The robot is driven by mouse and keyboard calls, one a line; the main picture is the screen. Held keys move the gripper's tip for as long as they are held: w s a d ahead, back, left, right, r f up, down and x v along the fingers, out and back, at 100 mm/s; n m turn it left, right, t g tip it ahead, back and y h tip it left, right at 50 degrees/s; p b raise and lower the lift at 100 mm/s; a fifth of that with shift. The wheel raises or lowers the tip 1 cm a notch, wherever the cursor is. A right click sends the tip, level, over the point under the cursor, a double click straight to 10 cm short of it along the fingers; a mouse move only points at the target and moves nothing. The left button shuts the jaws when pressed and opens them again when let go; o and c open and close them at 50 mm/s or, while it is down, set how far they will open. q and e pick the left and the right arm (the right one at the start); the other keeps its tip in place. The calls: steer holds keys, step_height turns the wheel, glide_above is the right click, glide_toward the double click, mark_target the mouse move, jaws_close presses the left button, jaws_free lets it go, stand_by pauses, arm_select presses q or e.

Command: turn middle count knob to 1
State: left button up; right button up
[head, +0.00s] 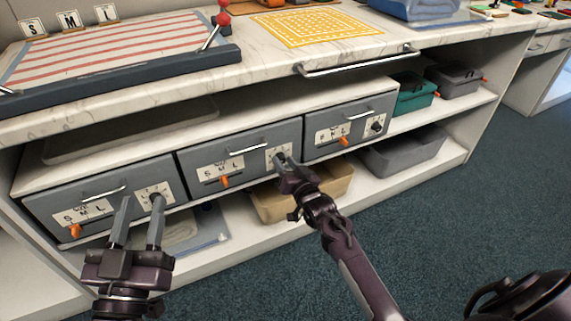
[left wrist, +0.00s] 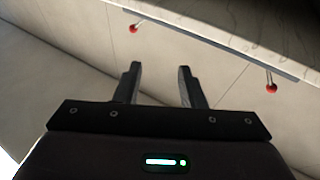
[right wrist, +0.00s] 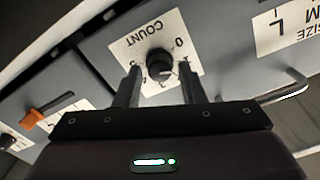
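The middle drawer (head: 236,161) is grey, with a white count plate on its right side, partly hidden by my right gripper (head: 285,163) in the head view. In the right wrist view the black count knob (right wrist: 158,63) sits on its white plate (right wrist: 185,50), which appears tilted. My right gripper is open there; its fingertips lie on either side of the knob with visible gaps. A pale mark shows on the knob, but I cannot tell its number. My left gripper (head: 141,200) is open and empty in front of the left drawer (head: 105,197); the left wrist view shows nothing between its fingers.
Each drawer has a bar handle and an orange size slider; the middle one's slider (head: 225,181) is left of the knob. The right drawer (head: 350,127) is beside it. A tan bin (head: 290,204) sits on the shelf below. The countertop (head: 270,61) overhangs above.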

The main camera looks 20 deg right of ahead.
steer(key=shift+o, duration=0.9)
steer(key=shift+s, duration=0.1)
steer(key=s+p, duration=0.1)
steer(key=s, duration=0.2)
steer(key=shift+s+d, duration=0.1)
steer(key=shift+s, duration=0.2)
steer(key=p, duration=0.1)
glide_toward(283, 160)
arm_select(q)
steer(key=s+f+g+y, duration=0.3)
steer(key=f+g, duration=0.5)
steer(key=f, duration=0.9)
steer(key=shift+s+g, duration=0.3)
steer(key=shift+g, duration=0.1)
arm_select(e)
steer(key=shift+w+f, duration=0.1)
steer(key=shift+w, duration=0.2)
